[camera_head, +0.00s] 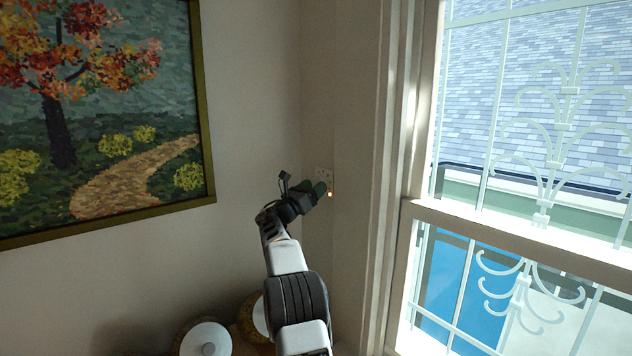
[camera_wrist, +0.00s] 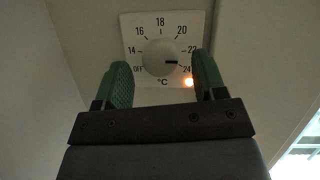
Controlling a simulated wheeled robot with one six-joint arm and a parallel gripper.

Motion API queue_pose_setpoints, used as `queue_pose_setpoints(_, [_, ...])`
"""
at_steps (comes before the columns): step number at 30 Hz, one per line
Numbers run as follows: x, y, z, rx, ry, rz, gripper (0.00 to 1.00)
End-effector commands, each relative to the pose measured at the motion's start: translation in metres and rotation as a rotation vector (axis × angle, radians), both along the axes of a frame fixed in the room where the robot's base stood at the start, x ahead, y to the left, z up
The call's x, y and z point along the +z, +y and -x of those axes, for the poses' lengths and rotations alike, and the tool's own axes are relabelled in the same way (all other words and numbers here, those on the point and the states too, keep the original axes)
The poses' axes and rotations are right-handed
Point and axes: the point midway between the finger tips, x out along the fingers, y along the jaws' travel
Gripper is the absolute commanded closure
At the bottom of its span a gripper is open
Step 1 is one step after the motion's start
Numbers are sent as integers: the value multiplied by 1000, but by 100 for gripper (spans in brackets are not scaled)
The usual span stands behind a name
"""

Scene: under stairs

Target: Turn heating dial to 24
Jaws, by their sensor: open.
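The heating dial is a white square plate (camera_wrist: 135,22) on the wall, with a round white knob (camera_wrist: 158,53) and a scale from OFF to 24 °C. The knob's black mark points right and slightly down, at or close to 24. An orange light (camera_wrist: 189,82) glows at the plate's lower right. My gripper (camera_wrist: 161,66) is open, its green fingers below and to either side of the knob, with visible gaps. In the head view my gripper (camera_head: 320,188) is at the dial plate (camera_head: 323,173) and partly hides it.
A barred window (camera_head: 500,180) with a deep frame is to the right of the dial. A framed tree painting (camera_head: 100,120) hangs on the left wall. Round lidded jars (camera_head: 205,340) stand below, left of my arm.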

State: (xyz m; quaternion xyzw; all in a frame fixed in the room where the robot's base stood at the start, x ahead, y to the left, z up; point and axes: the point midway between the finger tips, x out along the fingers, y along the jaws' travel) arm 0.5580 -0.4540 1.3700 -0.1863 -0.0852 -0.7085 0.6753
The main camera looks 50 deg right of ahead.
Motion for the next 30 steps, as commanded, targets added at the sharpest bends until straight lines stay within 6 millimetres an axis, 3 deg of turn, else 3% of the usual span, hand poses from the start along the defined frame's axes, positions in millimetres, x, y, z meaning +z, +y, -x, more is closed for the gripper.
queue_pose_setpoints(15, [4,-11,1,0,1,0,37])
queue_pose_setpoints(30, [4,-10,1,0,0,0,84])
